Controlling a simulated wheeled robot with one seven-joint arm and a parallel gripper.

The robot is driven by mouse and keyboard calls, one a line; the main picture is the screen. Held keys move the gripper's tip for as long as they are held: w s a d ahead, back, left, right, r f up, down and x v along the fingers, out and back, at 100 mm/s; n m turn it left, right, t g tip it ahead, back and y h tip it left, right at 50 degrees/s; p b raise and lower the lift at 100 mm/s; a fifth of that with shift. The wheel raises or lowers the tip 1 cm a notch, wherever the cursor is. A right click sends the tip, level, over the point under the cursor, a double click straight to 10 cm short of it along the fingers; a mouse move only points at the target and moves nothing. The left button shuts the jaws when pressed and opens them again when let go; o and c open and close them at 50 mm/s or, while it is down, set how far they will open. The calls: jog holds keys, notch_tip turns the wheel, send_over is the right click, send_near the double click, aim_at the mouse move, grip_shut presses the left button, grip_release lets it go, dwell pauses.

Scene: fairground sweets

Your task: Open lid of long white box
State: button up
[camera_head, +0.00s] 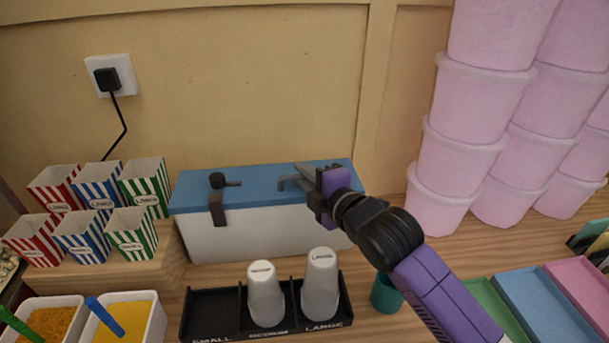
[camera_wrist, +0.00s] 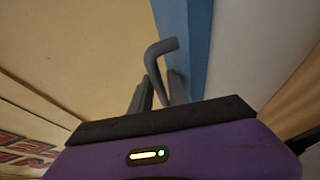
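The long white box (camera_head: 245,236) stands against the wall with its blue lid (camera_head: 255,190) closed. A dark latch (camera_head: 217,208) hangs over its front left edge, with a black knob beside it on the lid. My gripper (camera_head: 305,178) is low over the lid's right half. A bent grey handle shows by its fingers, and more clearly in the wrist view (camera_wrist: 161,48). There my gripper (camera_wrist: 160,92) is open, with the handle's lower part between the two fingers. I cannot tell whether they touch it. My gripper hides part of the lid's right end.
A black cup tray (camera_head: 215,310) with two stacks of white cups (camera_head: 265,295) stands in front of the box. Striped popcorn cartons (camera_head: 90,212) are at left, tall pink tubs (camera_head: 470,120) at right. A teal cup (camera_head: 384,293) is under my arm.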

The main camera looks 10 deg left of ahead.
grip_shut()
dwell(1.2)
